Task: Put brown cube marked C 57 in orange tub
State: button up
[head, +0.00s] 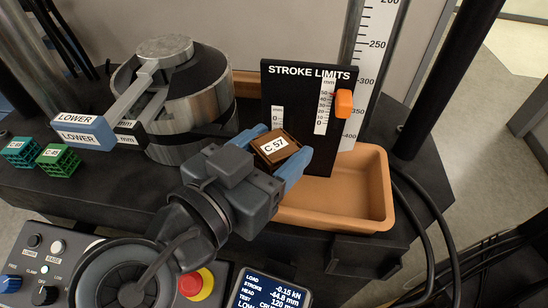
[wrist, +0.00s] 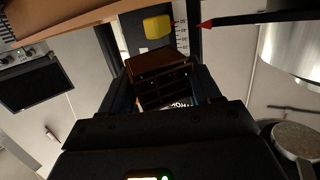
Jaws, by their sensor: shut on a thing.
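The brown cube marked C 57 (head: 276,147) is between the blue fingers of my gripper (head: 287,152), with its white label facing up. My gripper is shut on it and holds it up in front of the black stroke limits plate. The cube also shows in the wrist view (wrist: 161,79), tilted between the fingers (wrist: 160,85), with open lattice cells on its side. The orange tub (head: 378,205) stands just right of and beyond my gripper. My gripper hides the tub's left part. The visible tub floor is empty.
The stroke limits plate (head: 290,85) with its orange pointer (head: 344,104) stands upright behind the cube, at the tub's back left. A teal lattice cube (head: 21,152) and a green one (head: 58,160) sit at the far left. A metal cylinder (head: 185,100) stands left of my gripper.

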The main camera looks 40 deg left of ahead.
jog(key=shift+f, duration=0.3)
jog(key=shift+f+b, duration=0.25)
jog(key=shift+b, duration=0.05)
jog(key=o, duration=1.1)
jog(key=shift+c, duration=0.2)
jog(key=shift+r+p, duration=0.55)
jog(key=shift+p, duration=0.05)
jog(key=s+d+r+b, duration=0.1)
jog(key=s+b, duration=0.1)
jog(key=s, duration=0.9)
jog(key=shift+s+r, duration=0.2)
jog(key=shift+s, duration=0.2)
